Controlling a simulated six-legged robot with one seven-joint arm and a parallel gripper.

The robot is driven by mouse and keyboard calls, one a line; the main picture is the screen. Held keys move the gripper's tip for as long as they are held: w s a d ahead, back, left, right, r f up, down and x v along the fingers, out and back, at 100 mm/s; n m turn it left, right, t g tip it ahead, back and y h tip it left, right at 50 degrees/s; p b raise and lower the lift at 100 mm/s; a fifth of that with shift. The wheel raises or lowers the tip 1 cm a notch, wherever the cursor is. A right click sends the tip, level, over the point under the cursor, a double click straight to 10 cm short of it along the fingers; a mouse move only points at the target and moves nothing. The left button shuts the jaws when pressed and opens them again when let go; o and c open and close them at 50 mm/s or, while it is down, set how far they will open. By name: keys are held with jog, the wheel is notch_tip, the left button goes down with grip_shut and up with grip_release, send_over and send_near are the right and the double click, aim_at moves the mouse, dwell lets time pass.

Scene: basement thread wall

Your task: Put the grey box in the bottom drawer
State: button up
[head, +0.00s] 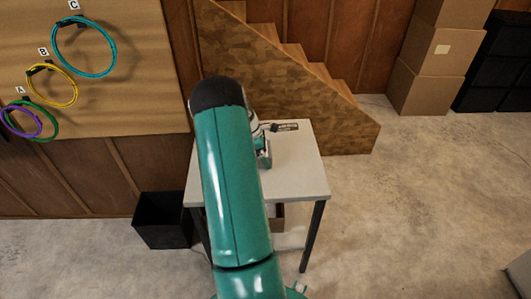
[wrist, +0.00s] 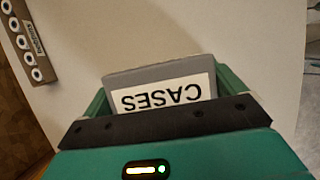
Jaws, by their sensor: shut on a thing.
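The grey box (wrist: 150,76) shows in the wrist view with a white label reading CASES, upside down in the picture. My gripper (wrist: 165,100) is shut on it, with a green finger on either side. In the head view my gripper (head: 263,150) is over the small table, partly hidden behind my arm. I cannot tell whether the box touches the tabletop. No bottom drawer can be made out in either view.
The pale table (head: 300,172) has a labelled strip with several round sockets (wrist: 30,42) on it. A black bin (head: 163,220) stands left of the table. Wooden stairs (head: 290,95) rise behind. Coloured cable loops (head: 84,46) hang on the left board.

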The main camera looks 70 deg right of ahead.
jog(key=o, duration=0.7)
jog(key=shift+f, duration=0.15)
jog(key=v, duration=1.2)
jog(key=shift+a+r, duration=0.1)
jog(key=shift+r, duration=0.1)
